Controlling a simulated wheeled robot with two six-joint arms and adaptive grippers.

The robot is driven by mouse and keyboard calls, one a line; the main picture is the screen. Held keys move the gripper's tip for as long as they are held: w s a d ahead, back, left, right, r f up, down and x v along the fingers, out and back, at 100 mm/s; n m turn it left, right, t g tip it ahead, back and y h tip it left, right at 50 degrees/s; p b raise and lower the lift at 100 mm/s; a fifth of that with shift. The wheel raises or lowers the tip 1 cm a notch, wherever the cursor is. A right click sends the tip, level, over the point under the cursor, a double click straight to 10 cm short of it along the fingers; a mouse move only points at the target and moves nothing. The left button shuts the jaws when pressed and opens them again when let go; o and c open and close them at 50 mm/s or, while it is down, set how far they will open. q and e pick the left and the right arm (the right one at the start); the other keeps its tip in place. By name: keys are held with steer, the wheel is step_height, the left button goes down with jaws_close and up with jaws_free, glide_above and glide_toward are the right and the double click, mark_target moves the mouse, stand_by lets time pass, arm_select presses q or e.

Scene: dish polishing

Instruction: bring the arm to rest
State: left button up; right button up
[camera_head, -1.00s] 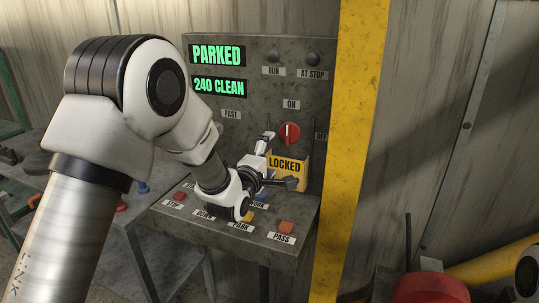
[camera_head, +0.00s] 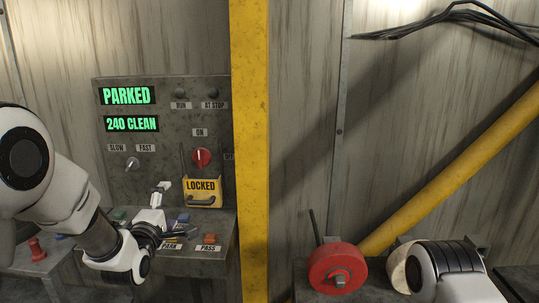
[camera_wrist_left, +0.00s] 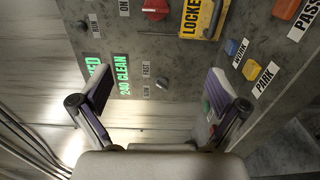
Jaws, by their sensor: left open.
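My left arm (camera_head: 85,225) comes in from the left, bent, with its wrist low in front of the control panel (camera_head: 150,165). My left gripper (camera_head: 178,234) is open, over the panel's button shelf. The left wrist view shows its two fingers (camera_wrist_left: 160,88) spread wide with nothing between them. The panel's displays read PARKED (camera_head: 127,95) and 240 CLEAN (camera_head: 131,124). A yellow LOCKED tag (camera_head: 201,186) hangs below the red knob (camera_head: 202,157). Part of my right arm (camera_head: 455,272) shows at the lower right; its gripper is out of view.
The shelf bears several buttons, among them an orange PASS button (camera_head: 211,239) and a blue one (camera_head: 183,218). A yellow post (camera_head: 249,150) stands right of the panel. A red wheel (camera_head: 338,269) and a slanting yellow pipe (camera_head: 455,175) are further right.

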arm_select(q)
steer(key=s+f+m+g, duration=0.1)
steer(key=s+f+g, duration=0.3)
steer(key=f, duration=0.7)
steer(key=s+f+g, duration=0.2)
steer(key=s+f, duration=0.5)
steer(key=f, duration=0.4)
steer(key=s+f+m+g, duration=0.15)
steer(key=s+f, duration=0.35)
steer(key=f, duration=0.6)
steer(key=s+f+m+g, duration=0.3)
steer(key=s+m, duration=0.2)
steer(key=s, duration=0.4)
steer(key=s+f+m+g, duration=0.3)
steer(key=s+m+g, duration=0.1)
steer(key=s, duration=0.5)
steer(key=s+f+m+g, duration=0.3)
steer(key=s+m, duration=0.3)
steer(key=s, duration=0.4)
steer(key=shift+a+f+y, duration=0.15)
steer(key=shift+a+y, duration=0.15)
steer(key=shift+a, duration=0.05)
